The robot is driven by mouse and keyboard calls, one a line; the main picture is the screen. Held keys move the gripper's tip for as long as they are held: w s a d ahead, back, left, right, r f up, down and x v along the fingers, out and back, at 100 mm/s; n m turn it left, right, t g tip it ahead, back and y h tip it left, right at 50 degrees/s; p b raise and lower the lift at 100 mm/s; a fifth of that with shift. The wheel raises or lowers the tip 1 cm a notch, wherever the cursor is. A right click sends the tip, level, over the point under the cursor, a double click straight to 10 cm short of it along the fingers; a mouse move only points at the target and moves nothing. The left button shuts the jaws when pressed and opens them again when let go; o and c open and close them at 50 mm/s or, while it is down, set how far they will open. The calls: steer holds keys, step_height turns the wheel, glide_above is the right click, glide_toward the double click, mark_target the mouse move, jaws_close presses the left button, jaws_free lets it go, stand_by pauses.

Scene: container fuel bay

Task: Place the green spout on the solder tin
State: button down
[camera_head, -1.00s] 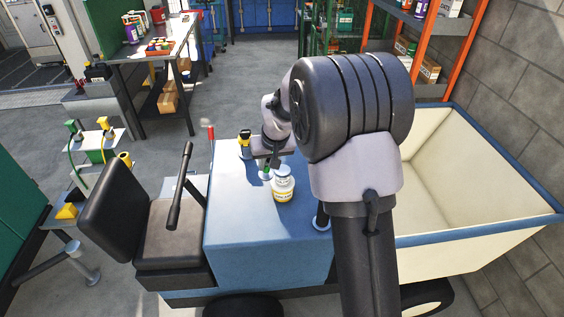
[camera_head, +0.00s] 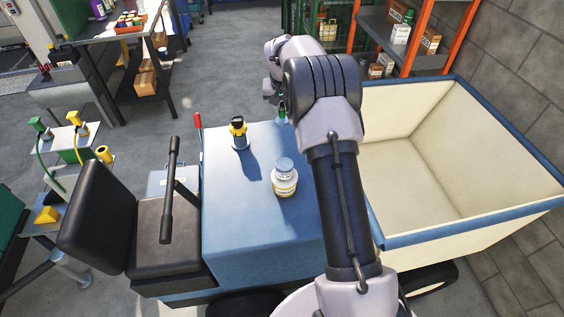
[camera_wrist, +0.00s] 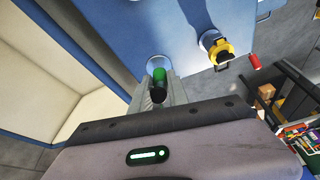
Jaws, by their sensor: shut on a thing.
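My gripper (camera_head: 281,108) is shut on the green spout (camera_wrist: 158,75), which points away from the wrist camera. A pale round part shows around its far end in the wrist view; I cannot tell whether it belongs to the spout. In the head view, the green spout (camera_head: 283,116) shows small beside my arm, near the far edge of the blue hood. A white tin with a yellow label and a grey-blue top (camera_head: 285,182) stands upright on the hood, nearer than my gripper and apart from it. Its label is too small to read, so I cannot confirm it is the solder tin.
A yellow-and-black spout (camera_head: 239,128) stands on the hood (camera_head: 240,235), left of my gripper. A cream bin with a blue rim (camera_head: 480,228) lies to the right. A black seat (camera_head: 165,240) and a lever are at left. The hood's near part is clear.

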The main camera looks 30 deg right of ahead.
steer(key=s+a+f+b, duration=0.1)
steer(key=s+a+b, duration=0.3)
steer(key=s, duration=0.9)
steer(key=s+a+b, duration=0.1)
steer(key=s+a, duration=0.4)
steer(key=s, duration=0.9)
glide_above(285, 167)
step_height(285, 167, down, 2)
steer(key=f, duration=0.1)
steer(key=f+b, duration=0.1)
steer(key=f, duration=0.1)
steer(key=shift+w+f+g, duration=0.2)
steer(key=shift+f+g, duration=0.1)
steer(key=shift+g, duration=0.1)
steer(key=shift+s, duration=0.1)
steer(key=shift+f+b, duration=0.15)
steer(key=shift+b, duration=0.15)
steer(key=c, duration=1.3)
jaws_free()
steer(key=shift+o, duration=0.2)
